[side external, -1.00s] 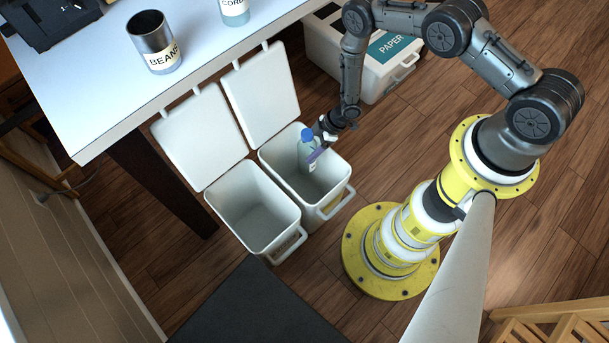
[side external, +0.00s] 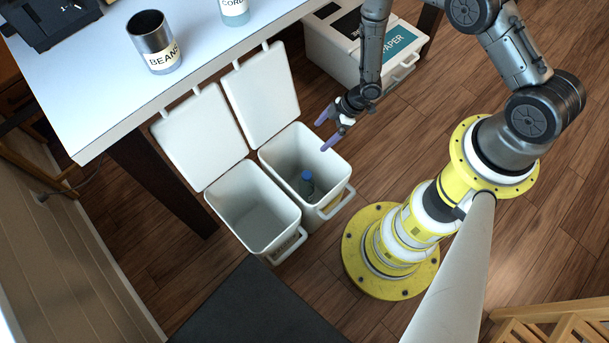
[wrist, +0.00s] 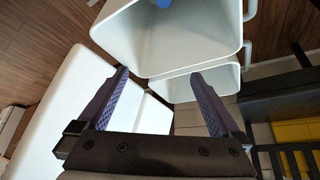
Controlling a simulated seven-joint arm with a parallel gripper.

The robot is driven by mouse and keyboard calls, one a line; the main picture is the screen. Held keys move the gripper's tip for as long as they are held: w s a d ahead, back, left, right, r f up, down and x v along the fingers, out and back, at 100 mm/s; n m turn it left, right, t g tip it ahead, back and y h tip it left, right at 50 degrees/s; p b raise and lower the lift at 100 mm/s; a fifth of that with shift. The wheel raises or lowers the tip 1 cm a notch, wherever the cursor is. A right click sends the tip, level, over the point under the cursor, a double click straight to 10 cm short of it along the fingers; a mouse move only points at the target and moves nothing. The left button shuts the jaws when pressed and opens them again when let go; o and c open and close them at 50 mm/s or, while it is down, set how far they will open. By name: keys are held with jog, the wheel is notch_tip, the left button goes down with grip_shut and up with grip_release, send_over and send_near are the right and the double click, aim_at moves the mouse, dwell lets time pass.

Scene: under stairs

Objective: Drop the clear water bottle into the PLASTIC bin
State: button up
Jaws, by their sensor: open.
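The clear water bottle (side external: 306,184) with a blue cap is down inside the right of two open white bins (side external: 335,170) in the side view. Its blue cap (wrist: 163,3) also shows at the top edge of the wrist view. No label is readable on either open bin, so I cannot tell which is PLASTIC. My gripper (side external: 326,134) is open and empty, above the far right rim of the bin with the bottle. In the wrist view its purple fingers (wrist: 160,85) are spread with nothing between them.
The left open bin (side external: 255,215) looks empty. Both lids (side external: 262,95) stand raised against the table (side external: 95,80). A BEANS can (side external: 155,45) and a CORN container (side external: 234,10) are on the table. A closed bin marked PAPER (side external: 345,60) stands behind. A dark mat (side external: 250,310) lies in front.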

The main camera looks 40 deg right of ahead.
jog(key=shift+v, duration=2.65)
jog(key=w+d+r+m+t+h, duration=0.1)
jog(key=w+d+r+h, duration=0.15)
jog(key=r, duration=0.35)
jog(key=w+d+r+h, duration=0.1)
jog(key=w+d+r, duration=0.1)
jog(key=w+r, duration=0.35)
jog(key=s+d+r+m+t+h, duration=0.1)
jog(key=d+r+m, duration=0.1)
jog(key=r, duration=0.7)
jog(key=s+d+r+m+h, duration=0.1)
jog(key=d+r, duration=0.1)
jog(key=r, duration=0.7)
jog(key=s+r+m+h, duration=0.1)
jog(key=s+r+m, duration=0.3)
jog(key=s+r, duration=0.65)
jog(key=s+a+r+m, duration=0.1)
jog(key=s+r, duration=0.3)
jog(key=s, duration=0.4)
jog(key=s+a+r+m+y, duration=0.1)
jog(key=s+a+r, duration=0.3)
jog(key=s, duration=0.4)
jog(key=shift+r+m, duration=0.25)
jog(key=shift+m, duration=0.35)
